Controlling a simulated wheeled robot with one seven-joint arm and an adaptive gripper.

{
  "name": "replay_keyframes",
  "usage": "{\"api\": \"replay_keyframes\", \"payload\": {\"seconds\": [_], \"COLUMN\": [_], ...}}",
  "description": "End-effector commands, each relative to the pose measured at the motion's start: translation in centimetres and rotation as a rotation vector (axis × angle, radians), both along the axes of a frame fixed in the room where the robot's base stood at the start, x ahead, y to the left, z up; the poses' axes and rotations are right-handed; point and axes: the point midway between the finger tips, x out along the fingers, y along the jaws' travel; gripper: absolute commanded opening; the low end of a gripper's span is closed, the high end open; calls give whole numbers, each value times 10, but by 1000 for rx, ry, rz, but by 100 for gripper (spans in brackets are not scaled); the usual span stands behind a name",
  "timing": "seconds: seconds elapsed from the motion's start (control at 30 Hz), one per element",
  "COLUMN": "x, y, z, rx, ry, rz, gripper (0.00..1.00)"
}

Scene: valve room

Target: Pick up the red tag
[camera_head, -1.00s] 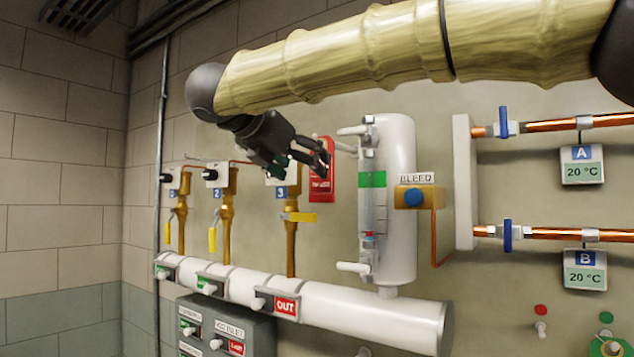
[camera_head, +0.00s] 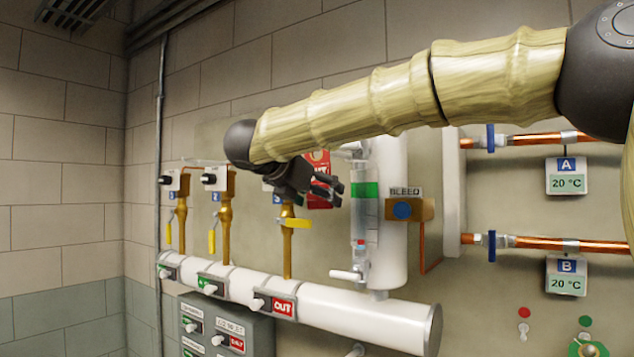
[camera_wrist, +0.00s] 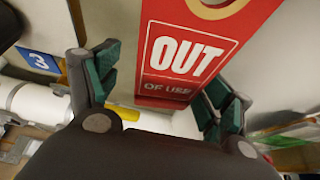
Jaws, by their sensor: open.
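The red tag (camera_head: 319,192) hangs on the wall to the right of the third valve, partly hidden behind my gripper in the head view. In the wrist view the red tag (camera_wrist: 190,48) fills the upper middle, with a round hole at its top and white "OUT OF USE" lettering. My gripper (camera_head: 338,188) is open in front of the tag's lower part. In the wrist view the two green-padded fingers of my gripper (camera_wrist: 165,88) stand apart, one on each side of the tag's lower end. I cannot tell whether either finger touches it.
Brass valves with yellow levers (camera_head: 226,215) stand left on a white pipe (camera_head: 350,320). A white cylinder with a sight glass (camera_head: 390,240) and a bleed box (camera_head: 412,205) are close on the right. A red OUT plate (camera_head: 284,307) sits on the pipe below.

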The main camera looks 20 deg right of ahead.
Motion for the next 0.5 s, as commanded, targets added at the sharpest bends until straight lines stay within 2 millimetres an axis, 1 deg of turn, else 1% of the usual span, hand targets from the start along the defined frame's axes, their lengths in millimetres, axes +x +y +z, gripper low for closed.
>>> {"api": "replay_keyframes", "payload": {"seconds": [0.1, 0.27, 0.3, 0.33, 0.47, 0.5], "x": [-1, -1, -1, -1, -1, -1], "y": [1, 1, 1, 1, 1, 1], "z": [1, 1, 1, 1, 1, 1], "rx": [0, 0, 0, 0, -1, -1], "ry": [-2, -2, -2, -2, -1, -1], "rz": [1, 1, 1, 1, 1, 1], "gripper": [80, 51, 44, 41, 41, 39]}}
